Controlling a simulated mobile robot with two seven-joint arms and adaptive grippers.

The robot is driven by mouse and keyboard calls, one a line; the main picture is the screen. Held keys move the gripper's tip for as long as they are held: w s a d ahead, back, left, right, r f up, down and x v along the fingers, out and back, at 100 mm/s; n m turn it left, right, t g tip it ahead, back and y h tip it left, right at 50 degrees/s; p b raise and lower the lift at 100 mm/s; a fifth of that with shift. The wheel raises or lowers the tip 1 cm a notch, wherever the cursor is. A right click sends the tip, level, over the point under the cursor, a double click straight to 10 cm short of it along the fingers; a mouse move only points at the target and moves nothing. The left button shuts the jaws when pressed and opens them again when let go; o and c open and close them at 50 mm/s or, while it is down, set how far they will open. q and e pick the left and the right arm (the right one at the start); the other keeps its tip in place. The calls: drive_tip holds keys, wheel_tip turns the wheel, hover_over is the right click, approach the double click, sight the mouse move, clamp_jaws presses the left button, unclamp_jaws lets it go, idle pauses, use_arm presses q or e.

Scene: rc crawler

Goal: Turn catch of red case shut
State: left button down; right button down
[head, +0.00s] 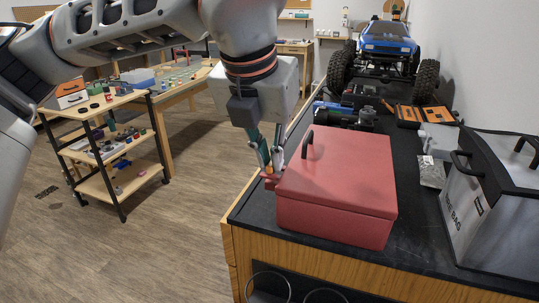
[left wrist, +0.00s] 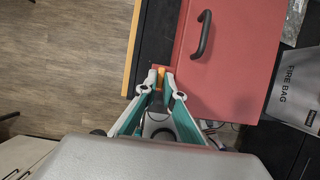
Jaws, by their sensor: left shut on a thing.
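The red case (head: 345,165) sits lid down on the black-topped workbench, with a dark handle (head: 308,145) on its lid. The case also fills the upper right of the left wrist view (left wrist: 235,70). Its catch (head: 270,180) is a small red piece on the left side, partly hidden by my fingers. In the left wrist view the catch (left wrist: 160,71) shows red and orange between the fingertips. My left gripper (head: 270,167) reaches down from above and is shut on the catch; it also shows in the left wrist view (left wrist: 160,84). My right gripper is in neither view.
A grey fire bag (head: 490,205) stands right of the case. A blue crawler truck (head: 386,45), dark parts and orange trays (head: 408,117) lie behind it. The bench's left edge is close to the catch. A wooden cart (head: 105,150) stands at left beyond open floor.

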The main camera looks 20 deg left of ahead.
use_arm(q)
drive_tip(key=shift+r, duration=0.1)
idle(0.5)
drive_tip(key=c, duration=2.2)
unclamp_jaws()
drive_tip(key=shift+o, duration=0.2)
drive_tip(key=v, duration=0.8)
